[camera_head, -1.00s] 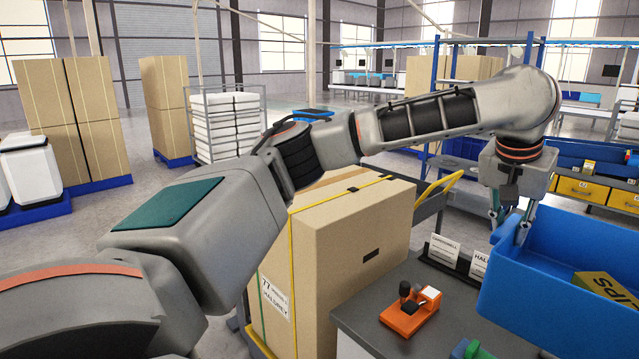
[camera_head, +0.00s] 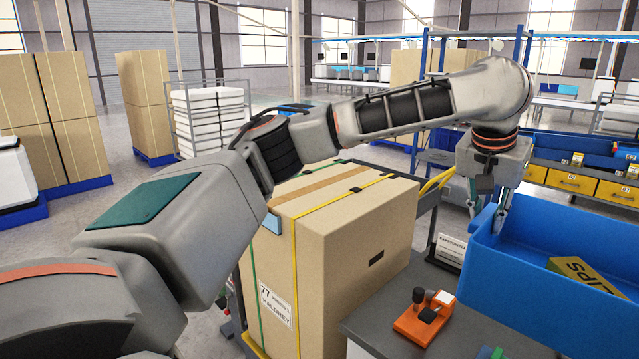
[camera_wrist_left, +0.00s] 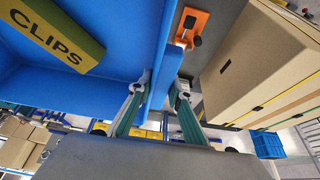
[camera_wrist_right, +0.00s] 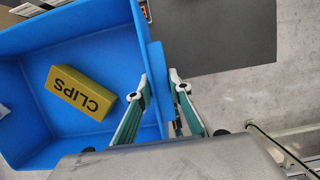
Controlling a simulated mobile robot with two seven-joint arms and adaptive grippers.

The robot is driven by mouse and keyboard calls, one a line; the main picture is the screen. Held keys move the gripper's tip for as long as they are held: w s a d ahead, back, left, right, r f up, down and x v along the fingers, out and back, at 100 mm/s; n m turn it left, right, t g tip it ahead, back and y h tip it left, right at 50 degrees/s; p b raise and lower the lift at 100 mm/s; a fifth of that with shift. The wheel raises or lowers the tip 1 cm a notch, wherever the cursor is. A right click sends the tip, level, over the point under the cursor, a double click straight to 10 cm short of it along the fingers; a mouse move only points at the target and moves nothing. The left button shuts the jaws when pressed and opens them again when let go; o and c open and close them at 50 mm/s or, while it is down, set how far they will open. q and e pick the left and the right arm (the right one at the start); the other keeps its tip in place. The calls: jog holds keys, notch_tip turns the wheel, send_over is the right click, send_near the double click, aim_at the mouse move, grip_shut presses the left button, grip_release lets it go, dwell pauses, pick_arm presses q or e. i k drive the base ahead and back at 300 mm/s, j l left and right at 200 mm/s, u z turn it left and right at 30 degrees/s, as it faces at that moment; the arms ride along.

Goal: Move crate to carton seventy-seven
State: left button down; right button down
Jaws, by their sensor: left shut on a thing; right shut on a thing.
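The blue crate (camera_head: 535,285) is held level above the grey counter at the right, with a yellow CLIPS box (camera_head: 590,275) lying inside. My left gripper (camera_head: 492,205) is shut on the crate's wall, which is also between its fingers in the left wrist view (camera_wrist_left: 162,90). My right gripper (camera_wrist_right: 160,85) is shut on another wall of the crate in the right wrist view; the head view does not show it. The tall brown carton labelled 77 (camera_head: 345,235) stands left of the crate, closed, with yellow and green straps. The crate is apart from it.
The grey counter (camera_head: 385,335) carries an orange tool (camera_head: 424,318) and a placard (camera_head: 449,252) close to the crate. A dark cart with a yellow handle (camera_head: 437,180) stands behind the carton. Wrapped carton stacks (camera_head: 55,120) and a white-tray rack (camera_head: 210,120) are farther back left.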

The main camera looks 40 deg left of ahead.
aim_at(309, 190)
jog(key=j, duration=2.5)
jog(key=i+j, duration=0.1)
jog(key=j, duration=0.25)
jog(key=i+j, duration=0.1)
jog(key=j, duration=0.3)
jog(key=i+j, duration=0.1)
jog(key=j, duration=0.25)
jog(key=i+j, duration=0.1)
jog(key=j, duration=0.25)
